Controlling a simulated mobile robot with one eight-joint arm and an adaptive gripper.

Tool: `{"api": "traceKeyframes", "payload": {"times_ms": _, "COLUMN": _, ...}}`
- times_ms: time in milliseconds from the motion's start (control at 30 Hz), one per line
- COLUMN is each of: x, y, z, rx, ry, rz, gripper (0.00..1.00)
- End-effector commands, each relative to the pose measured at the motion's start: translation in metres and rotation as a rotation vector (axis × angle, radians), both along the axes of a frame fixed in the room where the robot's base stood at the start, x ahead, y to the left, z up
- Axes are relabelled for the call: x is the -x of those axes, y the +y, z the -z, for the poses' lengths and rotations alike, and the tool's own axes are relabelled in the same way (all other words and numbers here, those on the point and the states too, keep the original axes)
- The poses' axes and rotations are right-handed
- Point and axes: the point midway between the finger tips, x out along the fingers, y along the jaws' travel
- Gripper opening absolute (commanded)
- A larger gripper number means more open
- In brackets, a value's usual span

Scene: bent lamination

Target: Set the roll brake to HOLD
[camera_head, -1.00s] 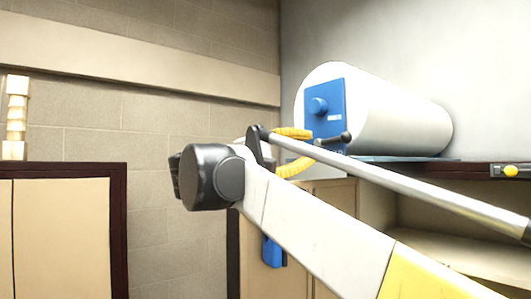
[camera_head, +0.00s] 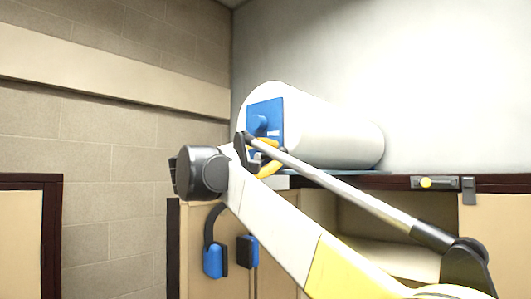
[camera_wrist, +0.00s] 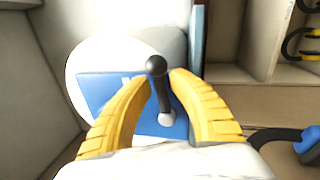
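The white roll (camera_head: 340,130) lies on the counter with a blue brake plate (camera_head: 262,115) on its end. The plate also shows in the wrist view (camera_wrist: 100,92). My gripper shows in the head view (camera_head: 268,158) in front of the plate. No HOLD marking is readable.
Blue and black ear defenders (camera_head: 213,260) hang on the cabinet front below the roll. An open shelf (camera_head: 385,240) lies under the counter. A tan cabinet (camera_head: 25,235) stands at left.

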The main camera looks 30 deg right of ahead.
Motion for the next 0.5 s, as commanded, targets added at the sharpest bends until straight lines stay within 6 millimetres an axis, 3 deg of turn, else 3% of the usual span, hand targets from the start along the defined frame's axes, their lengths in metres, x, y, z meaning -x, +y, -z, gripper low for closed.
{"api": "traceKeyframes", "payload": {"times_ms": 267, "x": -0.0007, "y": -0.0019, "z": 0.0, "rx": 0.0, "ry": 0.0, "rz": 0.0, "gripper": 0.24}}
{"api": "traceKeyframes", "payload": {"times_ms": 367, "x": -0.0007, "y": -0.0018, "z": 0.0, "rx": 0.0, "ry": 0.0, "rz": 0.0, "gripper": 0.0}}
{"api": "traceKeyframes", "payload": {"times_ms": 500, "x": -0.0007, "y": -0.0017, "z": 0.0, "rx": 0.0, "ry": 0.0, "rz": 0.0, "gripper": 0.0}}
